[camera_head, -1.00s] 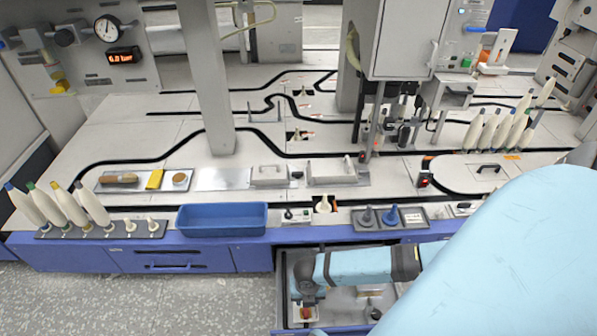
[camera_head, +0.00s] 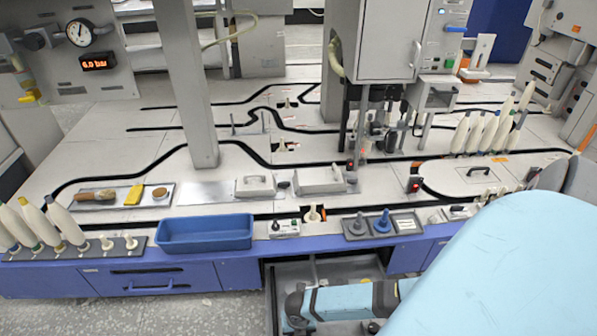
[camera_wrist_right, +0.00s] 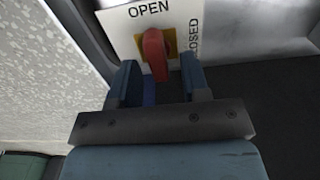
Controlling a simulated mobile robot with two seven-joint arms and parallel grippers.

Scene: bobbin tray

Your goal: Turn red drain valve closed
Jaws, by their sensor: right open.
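The red drain valve handle (camera_wrist_right: 155,54) shows in the right wrist view, in front of a white plate (camera_wrist_right: 125,28) marked OPEN at the top and CLOSED along the right side. The handle stands nearly upright in the picture, its upper end toward OPEN. My right gripper (camera_wrist_right: 160,82) is open, one finger on each side of the handle's lower end, with visible gaps; I cannot tell whether either finger touches it. In the head view my light blue right arm reaches into the open bay under the counter, and the valve cannot be made out there. My left gripper is not in view.
The bay (camera_head: 268,290) has close side walls around my right arm. Bobbins (camera_head: 68,222) stand at the left.

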